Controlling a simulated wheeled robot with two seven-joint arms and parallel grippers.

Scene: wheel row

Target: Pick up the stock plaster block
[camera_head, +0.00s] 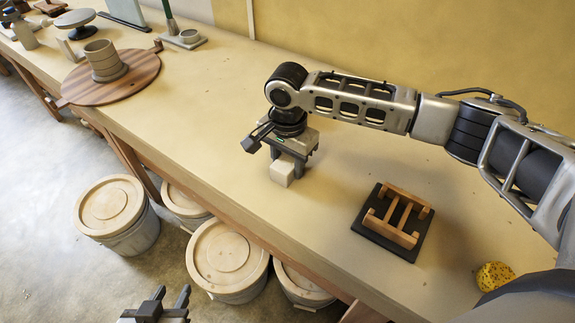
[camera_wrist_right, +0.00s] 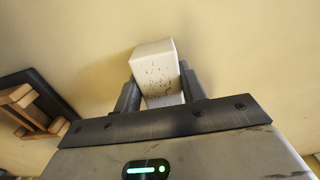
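The plaster block (camera_head: 281,173) is a small off-white block on the tan workbench (camera_head: 330,240), directly below my right gripper (camera_head: 283,160). In the right wrist view the block (camera_wrist_right: 160,75) shows dark specks on its near face and stands between the two dark fingers of my right gripper (camera_wrist_right: 160,88), one close on each side. I cannot tell whether the fingers press on it; it appears to rest on the bench. My left gripper (camera_head: 166,300) is at the bottom edge of the head view, away from the bench, with its two fingers apart and nothing between them.
A black board with a wooden frame (camera_head: 396,219) lies right of the block. A yellow sponge (camera_head: 494,276) is near the right. A round wooden board (camera_head: 112,77) with a grey pot (camera_head: 104,62) is at the left. Lidded buckets (camera_head: 228,258) stand below the bench's front edge.

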